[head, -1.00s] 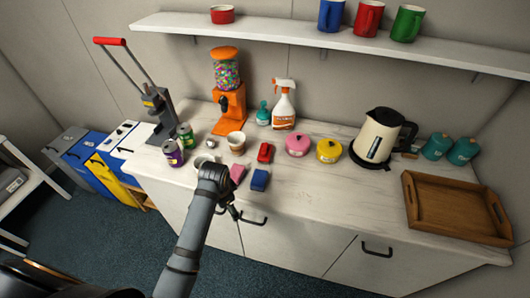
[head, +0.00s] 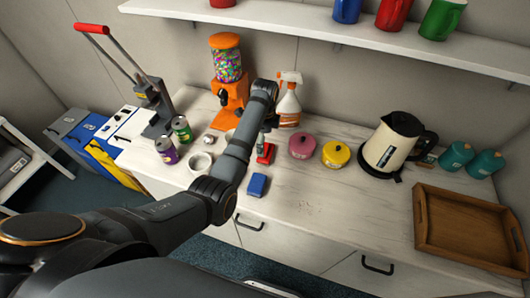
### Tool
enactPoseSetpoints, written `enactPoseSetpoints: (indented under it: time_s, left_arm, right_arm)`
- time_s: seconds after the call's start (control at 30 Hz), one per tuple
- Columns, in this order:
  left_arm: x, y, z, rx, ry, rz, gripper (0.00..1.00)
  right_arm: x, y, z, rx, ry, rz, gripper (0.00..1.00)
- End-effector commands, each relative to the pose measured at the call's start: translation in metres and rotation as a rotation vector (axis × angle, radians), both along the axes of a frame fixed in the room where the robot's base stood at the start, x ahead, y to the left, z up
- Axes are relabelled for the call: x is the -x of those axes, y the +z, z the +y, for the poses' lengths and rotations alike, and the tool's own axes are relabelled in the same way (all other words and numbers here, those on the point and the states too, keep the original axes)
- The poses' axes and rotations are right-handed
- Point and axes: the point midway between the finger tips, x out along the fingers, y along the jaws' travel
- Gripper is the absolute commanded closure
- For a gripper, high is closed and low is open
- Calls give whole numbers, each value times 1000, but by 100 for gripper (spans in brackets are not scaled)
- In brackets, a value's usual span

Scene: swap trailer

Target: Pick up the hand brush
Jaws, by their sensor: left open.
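A small red object (head: 265,157) lies on the counter left of the pink pot. It may be the hand brush, but it is small and partly covered, so I cannot tell for sure. My left gripper (head: 264,142) hangs from the raised wrist, pointing down just above or at this red object. It is open; whether it touches the object is unclear. My left forearm crosses the counter and hides part of the area behind it. My right gripper is not in view.
On the counter (head: 320,220) stand a blue block (head: 257,184), pink pot (head: 302,145), yellow pot (head: 336,153), kettle (head: 385,146), wooden tray (head: 425,240), spray bottle (head: 289,100), candy dispenser (head: 228,85) and cans (head: 167,151). A shelf (head: 300,27) with mugs hangs above. The front middle is clear.

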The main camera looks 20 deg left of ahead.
Motion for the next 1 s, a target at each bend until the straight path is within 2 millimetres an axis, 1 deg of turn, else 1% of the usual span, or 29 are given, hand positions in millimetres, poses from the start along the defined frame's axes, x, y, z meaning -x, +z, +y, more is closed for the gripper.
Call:
enactPoseSetpoints:
  time_s: [0.03, 0.07, 0.13, 0.17, 0.23, 0.3, 0.4, 0.43, 0.47, 0.57, 0.6, 0.7, 0.8, 0.87, 1.0]
  left_arm:
    - [0, -5, 0, 0, 1, 2, 0]
    - [0, -8, 0, 0, 1, 1, 0]
    - [0, -12, 0, 0, 1, 0, 0]
    - [0, -12, 0, 0, 1, -1, 0]
    - [0, -13, 0, 0, 2, -1, 0]
    - [1, -19, 1, -1, 2, 3, 0]
    - [2, -36, 1, -1, 2, 4, 0]
    - [3, -41, 1, -1, 2, 3, 0]
    - [2, -48, 1, 0, 2, 2, 0]
    - [2, -60, 1, 0, 2, 0, 0]
    - [1, -63, 1, 0, 2, -1, 0]
    - [1, -64, 1, 0, 2, -2, 0]
    - [1, -64, 1, 0, 2, -2, 0]
    - [1, -64, 1, 0, 2, -2, 7]
    - [1, -64, 1, 0, 2, -2, 26]
  right_arm:
    - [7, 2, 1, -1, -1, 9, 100]
    - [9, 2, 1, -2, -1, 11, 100]
    - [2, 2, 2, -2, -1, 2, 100]
    - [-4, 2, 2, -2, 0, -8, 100]
    - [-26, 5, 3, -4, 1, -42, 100]
    - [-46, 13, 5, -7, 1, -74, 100]
    - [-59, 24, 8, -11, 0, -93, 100]
    - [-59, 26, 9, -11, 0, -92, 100]
    - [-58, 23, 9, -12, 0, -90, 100]
    - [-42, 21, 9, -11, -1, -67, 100]
    - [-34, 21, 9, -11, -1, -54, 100]
    - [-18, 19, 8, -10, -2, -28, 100]
    - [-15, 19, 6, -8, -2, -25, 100]
    - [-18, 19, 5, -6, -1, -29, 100]
    - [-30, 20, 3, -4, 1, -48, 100]
